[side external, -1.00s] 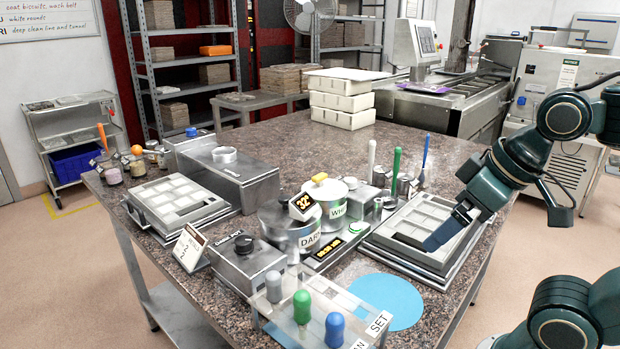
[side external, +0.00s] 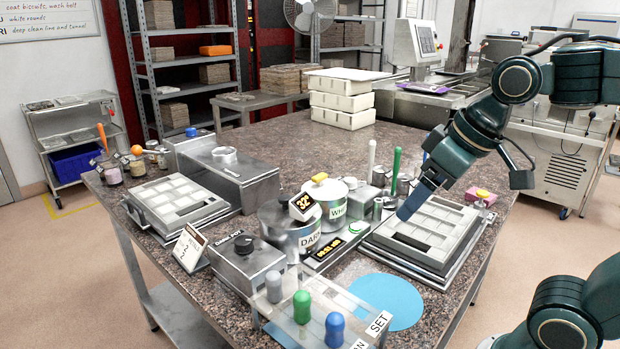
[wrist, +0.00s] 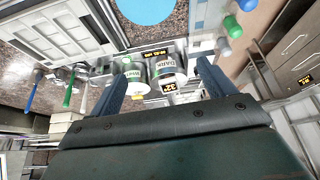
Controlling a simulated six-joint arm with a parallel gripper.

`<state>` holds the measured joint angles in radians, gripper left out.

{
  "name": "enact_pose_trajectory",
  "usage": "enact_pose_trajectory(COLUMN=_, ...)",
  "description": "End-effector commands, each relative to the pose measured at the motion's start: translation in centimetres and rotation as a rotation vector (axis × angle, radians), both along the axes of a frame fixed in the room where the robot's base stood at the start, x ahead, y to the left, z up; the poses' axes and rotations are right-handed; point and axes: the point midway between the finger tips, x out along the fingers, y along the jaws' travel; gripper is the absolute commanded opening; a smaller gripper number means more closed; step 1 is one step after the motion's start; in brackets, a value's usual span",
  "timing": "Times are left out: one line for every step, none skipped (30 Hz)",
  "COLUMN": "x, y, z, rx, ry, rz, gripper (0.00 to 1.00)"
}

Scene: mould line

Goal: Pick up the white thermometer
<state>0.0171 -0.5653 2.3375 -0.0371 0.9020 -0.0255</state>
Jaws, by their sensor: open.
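I cannot single out a thermometer for certain. A white upright stick (side external: 372,156) stands behind the right-hand mould tray, and it also shows in the wrist view (wrist: 84,97). A steel pot marked WHITE (side external: 328,200) has a yellow knob on its lid. The pot marked DARK (side external: 290,228) carries a small 32° display (side external: 302,206). My gripper (side external: 406,213) is above the left back edge of the right-hand mould tray, right of the pots. In the wrist view its two jaws (wrist: 162,88) are apart, with nothing held; both pots show between them, farther off.
A green stick (side external: 396,166) stands right of the white one. The mould tray (side external: 378,250) lies under my gripper. A blue disc (side external: 390,300) and a clear stand with grey, green and blue knobs (side external: 290,318) are at the front. Clear tabletop (side external: 280,140) lies behind.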

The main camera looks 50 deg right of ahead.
Motion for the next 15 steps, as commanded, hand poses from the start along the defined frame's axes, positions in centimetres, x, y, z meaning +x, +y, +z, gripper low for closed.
enact_pose_trajectory(x=1.2, y=0.0, z=0.4, rx=0.000, ry=0.008, rz=0.007, gripper=0.82)
enact_pose_trajectory(x=1.9, y=0.0, z=0.6, rx=-0.002, ry=0.011, rz=0.012, gripper=0.82)
enact_pose_trajectory(x=2.9, y=0.0, z=0.9, rx=-0.002, ry=0.015, rz=0.019, gripper=0.82)
enact_pose_trajectory(x=3.6, y=0.0, z=1.1, rx=-0.002, ry=0.019, rz=0.025, gripper=0.82)
enact_pose_trajectory(x=4.3, y=0.0, z=1.3, rx=-0.003, ry=0.021, rz=0.030, gripper=0.82)
enact_pose_trajectory(x=5.3, y=0.0, z=1.5, rx=-0.003, ry=0.025, rz=0.036, gripper=0.82)
enact_pose_trajectory(x=6.0, y=0.0, z=1.6, rx=-0.003, ry=0.028, rz=0.041, gripper=0.82)
enact_pose_trajectory(x=6.8, y=0.0, z=1.8, rx=-0.003, ry=0.031, rz=0.046, gripper=0.82)
enact_pose_trajectory(x=7.8, y=0.0, z=1.9, rx=-0.003, ry=0.034, rz=0.053, gripper=0.82)
enact_pose_trajectory(x=8.5, y=0.0, z=2.0, rx=-0.004, ry=0.038, rz=0.058, gripper=0.82)
enact_pose_trajectory(x=9.2, y=0.0, z=2.0, rx=-0.004, ry=0.040, rz=0.064, gripper=0.82)
enact_pose_trajectory(x=10.2, y=-0.1, z=2.1, rx=-0.004, ry=0.044, rz=0.071, gripper=0.82)
enact_pose_trajectory(x=11.0, y=-0.1, z=2.1, rx=-0.005, ry=0.046, rz=0.077, gripper=0.82)
enact_pose_trajectory(x=11.7, y=-0.1, z=2.1, rx=-0.004, ry=0.050, rz=0.082, gripper=0.82)
enact_pose_trajectory(x=12.7, y=-0.2, z=2.1, rx=-0.004, ry=0.054, rz=0.088, gripper=0.82)
